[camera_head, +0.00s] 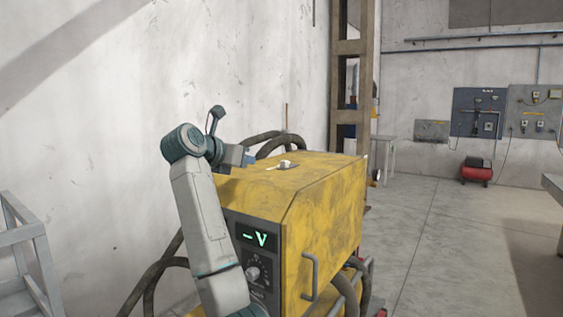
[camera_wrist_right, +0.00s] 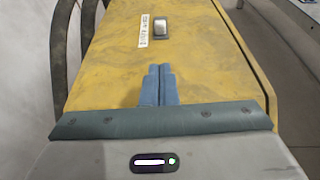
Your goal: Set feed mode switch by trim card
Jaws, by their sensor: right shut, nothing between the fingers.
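A yellow machine (camera_head: 325,200) stands in the middle of the head view. On its top is a small pale switch-like part (camera_head: 285,164). In the right wrist view this part is a grey rocker-shaped piece (camera_wrist_right: 161,25) beside a white label strip (camera_wrist_right: 146,31), whose text is too small to read. My right gripper (camera_head: 248,159) is over the machine's top. Its blue fingers (camera_wrist_right: 158,84) are shut with nothing between them and point toward the switch, apart from it in the picture. I cannot make out a trim card. My left gripper is not in view.
The machine's front panel has a green-lit display (camera_head: 260,239) and a knob (camera_head: 253,273), partly behind my right arm. A handle (camera_head: 311,277) sticks out of its side. Dark hoses (camera_head: 272,142) curve behind. A grey metal frame (camera_head: 22,245) stands left; open floor (camera_head: 450,240) lies right.

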